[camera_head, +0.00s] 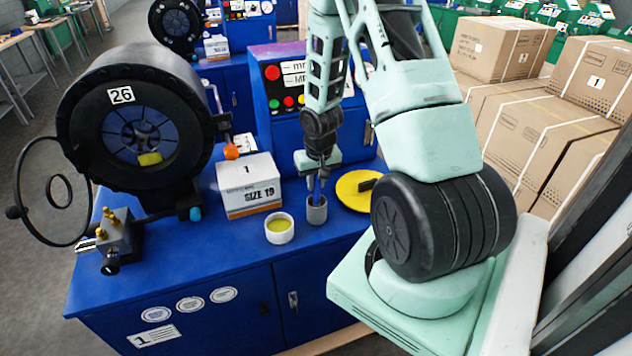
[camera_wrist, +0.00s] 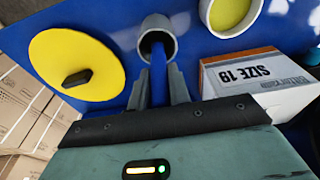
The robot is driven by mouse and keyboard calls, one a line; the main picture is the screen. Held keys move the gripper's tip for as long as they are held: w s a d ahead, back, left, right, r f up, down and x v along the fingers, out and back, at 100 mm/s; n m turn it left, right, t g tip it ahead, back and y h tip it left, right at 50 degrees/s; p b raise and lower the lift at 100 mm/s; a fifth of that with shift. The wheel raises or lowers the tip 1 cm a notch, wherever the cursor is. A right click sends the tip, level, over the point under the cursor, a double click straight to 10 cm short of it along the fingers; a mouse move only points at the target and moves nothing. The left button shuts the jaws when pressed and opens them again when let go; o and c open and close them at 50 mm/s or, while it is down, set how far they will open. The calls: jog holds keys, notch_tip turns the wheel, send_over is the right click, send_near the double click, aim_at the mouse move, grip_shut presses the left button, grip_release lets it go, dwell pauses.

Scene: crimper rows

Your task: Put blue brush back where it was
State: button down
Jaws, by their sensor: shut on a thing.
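The blue brush (camera_wrist: 158,78) is a thin blue handle held between the fingers of my gripper (camera_wrist: 160,85). In the head view the brush (camera_head: 316,188) stands about upright, with its lower end inside the grey cup (camera_head: 317,214). In the wrist view the cup (camera_wrist: 160,24) opens toward the gripper and the brush reaches into its mouth. My gripper (camera_head: 317,175) is just above the cup, shut on the brush. The brush's lower end is hidden inside the cup, and I cannot tell whether it touches the bottom.
A white pot of yellow-green stuff (camera_head: 279,232) and a SIZE 19 box (camera_head: 249,186) stand left of the cup. A yellow disc with a dark knob (camera_head: 352,192) lies right. The black crimper (camera_head: 135,125) fills the left of the blue bench (camera_head: 215,265). Cartons (camera_head: 540,130) stand right.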

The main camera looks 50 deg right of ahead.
jog(key=shift+f, duration=0.4)
jog(key=c, duration=1.3)
grip_release()
jog(key=shift+r, duration=0.1)
notch_tip(320, 180, up, 12)
jog(key=s+a, duration=0.1)
jog(key=shift+s+b, duration=0.35)
jog(key=shift+b, duration=0.05)
